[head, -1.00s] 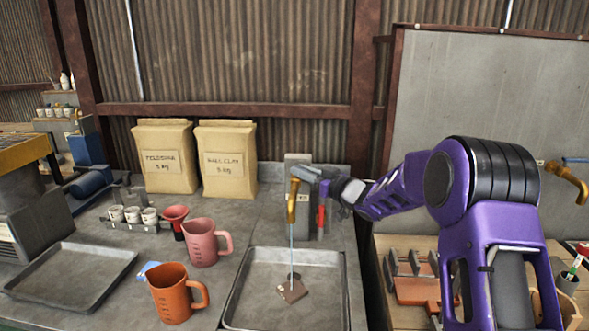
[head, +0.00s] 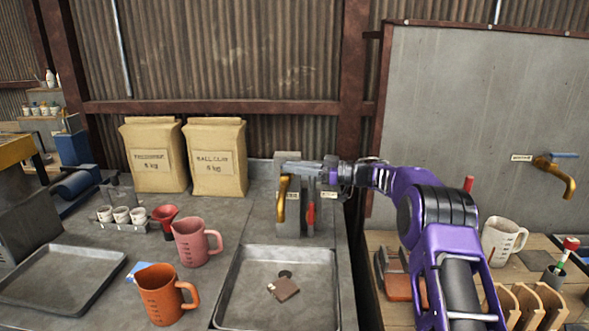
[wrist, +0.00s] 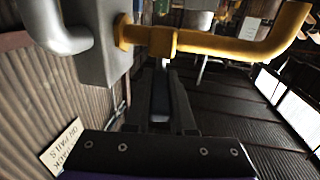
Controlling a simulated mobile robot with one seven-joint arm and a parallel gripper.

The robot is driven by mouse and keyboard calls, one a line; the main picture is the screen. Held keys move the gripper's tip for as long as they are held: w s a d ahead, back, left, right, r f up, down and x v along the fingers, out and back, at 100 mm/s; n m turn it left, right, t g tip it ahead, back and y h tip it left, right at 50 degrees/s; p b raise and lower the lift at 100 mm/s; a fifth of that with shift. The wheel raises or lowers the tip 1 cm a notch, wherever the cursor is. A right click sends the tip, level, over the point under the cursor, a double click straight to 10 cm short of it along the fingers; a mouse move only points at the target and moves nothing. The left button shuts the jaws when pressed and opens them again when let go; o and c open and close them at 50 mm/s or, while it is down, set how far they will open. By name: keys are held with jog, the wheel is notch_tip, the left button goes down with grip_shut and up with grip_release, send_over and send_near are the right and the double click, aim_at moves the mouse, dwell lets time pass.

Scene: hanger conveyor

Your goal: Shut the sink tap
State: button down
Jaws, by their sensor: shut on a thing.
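The sink tap's brass spout (head: 282,200) hangs from a grey post (head: 289,222) over the back of the sink basin (head: 233,290). No water stream shows below the spout. My gripper (head: 318,171) reaches in from the right at the top of the post, level with the tap. Its jaws are shut on the tap handle, which is mostly hidden between the fingers. In the wrist view the fingers (wrist: 160,100) point at the tap, just below its brass pipe (wrist: 220,45). A brown piece (head: 284,289) lies in the basin by the drain (head: 285,273).
An orange jug (head: 165,295) and a pink jug (head: 190,242) stand left of the basin. Two paper sacks (head: 215,160) stand behind. A red-handled thing (head: 311,212) is close beside the post. Another brass tap (head: 560,175) is on the right panel.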

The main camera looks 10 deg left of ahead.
jog(key=shift+f+n+g, duration=0.1)
jog(key=shift+n+g, duration=0.2)
jog(key=shift+g, duration=0.3)
jog(key=c, duration=0.8)
grip_release()
jog(key=shift+o, duration=0.2)
jog(key=d, duration=1.2)
jog(key=shift+s, duration=0.3)
